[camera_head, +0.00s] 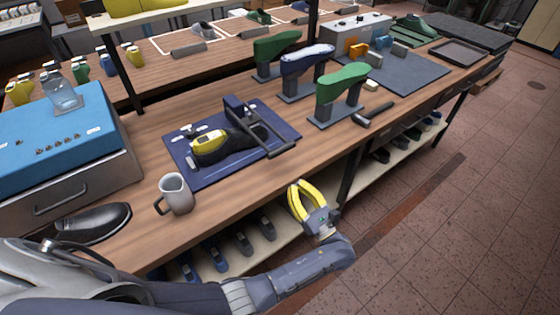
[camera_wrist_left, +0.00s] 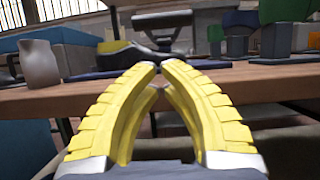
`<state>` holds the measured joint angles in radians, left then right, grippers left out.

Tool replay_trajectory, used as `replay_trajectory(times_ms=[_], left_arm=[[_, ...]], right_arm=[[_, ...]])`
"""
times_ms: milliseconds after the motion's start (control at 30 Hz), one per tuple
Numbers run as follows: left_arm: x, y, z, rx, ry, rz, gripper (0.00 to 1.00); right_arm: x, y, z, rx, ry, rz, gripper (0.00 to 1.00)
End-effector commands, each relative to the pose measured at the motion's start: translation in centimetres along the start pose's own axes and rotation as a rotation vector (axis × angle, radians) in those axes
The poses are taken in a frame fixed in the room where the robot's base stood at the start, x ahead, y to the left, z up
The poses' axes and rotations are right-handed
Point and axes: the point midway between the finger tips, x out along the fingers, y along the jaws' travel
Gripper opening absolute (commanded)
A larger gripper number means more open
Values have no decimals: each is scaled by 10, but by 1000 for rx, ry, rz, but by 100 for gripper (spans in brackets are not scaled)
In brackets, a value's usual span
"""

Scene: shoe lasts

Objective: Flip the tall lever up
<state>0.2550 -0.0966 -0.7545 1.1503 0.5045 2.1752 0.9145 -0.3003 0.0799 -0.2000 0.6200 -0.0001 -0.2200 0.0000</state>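The tall lever (camera_head: 263,125) is a dark frame with a crossbar handle on a fixture on a blue mat (camera_head: 203,180). The lever slants low from the fixture toward the mat's right edge. A black and yellow shoe piece (camera_head: 210,144) sits beside it. In the left wrist view the lever (camera_wrist_left: 162,20) rises behind the fingers. My left gripper (camera_head: 295,185) has yellow fingers. It is in front of the bench edge, apart from the lever. Its fingertips (camera_wrist_left: 160,65) come together with nothing between them. My right gripper is not in view.
A grey mug (camera_head: 175,194) stands near the bench's front edge, left of the mat. A blue-topped box (camera_head: 50,140) is at left. Bare wood lies along the front edge.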

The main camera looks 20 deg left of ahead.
Motion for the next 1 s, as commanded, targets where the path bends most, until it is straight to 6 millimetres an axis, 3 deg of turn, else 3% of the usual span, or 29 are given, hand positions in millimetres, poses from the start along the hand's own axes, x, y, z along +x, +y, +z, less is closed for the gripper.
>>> replay_trajectory(times_ms=[467,1000], left_arm=[[6,0,0,-2,-3,-1,0],[79,0,0,-1,-4,-2,0]], right_arm=[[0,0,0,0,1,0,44],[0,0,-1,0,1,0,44]])
